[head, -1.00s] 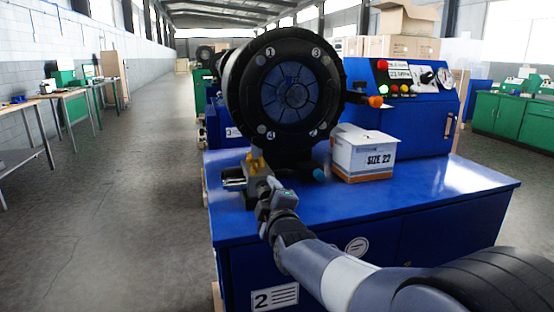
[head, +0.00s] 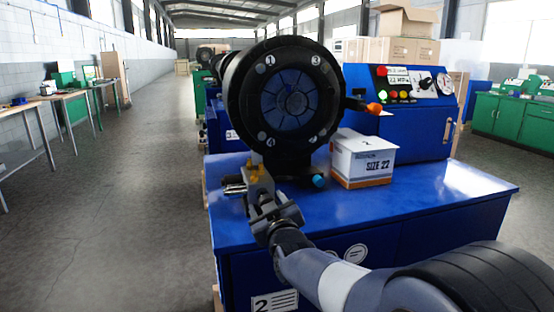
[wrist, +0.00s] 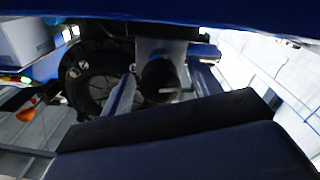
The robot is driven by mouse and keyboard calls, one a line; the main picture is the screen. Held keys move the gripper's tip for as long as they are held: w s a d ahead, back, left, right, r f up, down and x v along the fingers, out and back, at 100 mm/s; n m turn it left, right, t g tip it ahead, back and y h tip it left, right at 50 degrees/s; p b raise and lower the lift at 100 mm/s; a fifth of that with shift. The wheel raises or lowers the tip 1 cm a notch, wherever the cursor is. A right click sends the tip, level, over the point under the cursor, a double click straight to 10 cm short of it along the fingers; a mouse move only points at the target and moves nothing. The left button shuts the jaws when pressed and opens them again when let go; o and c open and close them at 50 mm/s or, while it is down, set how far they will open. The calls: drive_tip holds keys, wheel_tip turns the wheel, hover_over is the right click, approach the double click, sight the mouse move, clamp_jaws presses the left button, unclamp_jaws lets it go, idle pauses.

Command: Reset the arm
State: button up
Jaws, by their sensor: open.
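My gripper (head: 256,186) is at the front left of the blue machine table (head: 430,195), just below the big black round crimper head (head: 291,92). Its fingers are apart in the wrist view (wrist: 163,85). Between them shows a dark cylinder end (wrist: 160,78) below a grey block; I cannot tell whether they touch it. In the head view a grey and brass fitting (head: 257,175) is at the fingertips, partly hidden by the gripper. The crimper head also shows in the wrist view (wrist: 95,85), upside down.
A white box marked SIZE 22 (head: 363,158) stands on the table right of the crimper head. Behind it is a blue control panel (head: 412,85) with buttons and a gauge. An orange-tipped lever (head: 373,108) sticks out right of the head. The left aisle (head: 130,190) is clear.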

drive_tip(key=m+p, duration=0.2)
drive_tip(key=m, duration=0.2)
drive_tip(key=shift+r+m+p, duration=0.1)
drive_tip(key=shift+m+p, duration=0.25)
drive_tip(key=shift+m, duration=0.05)
drive_tip(key=shift+v, duration=1.5)
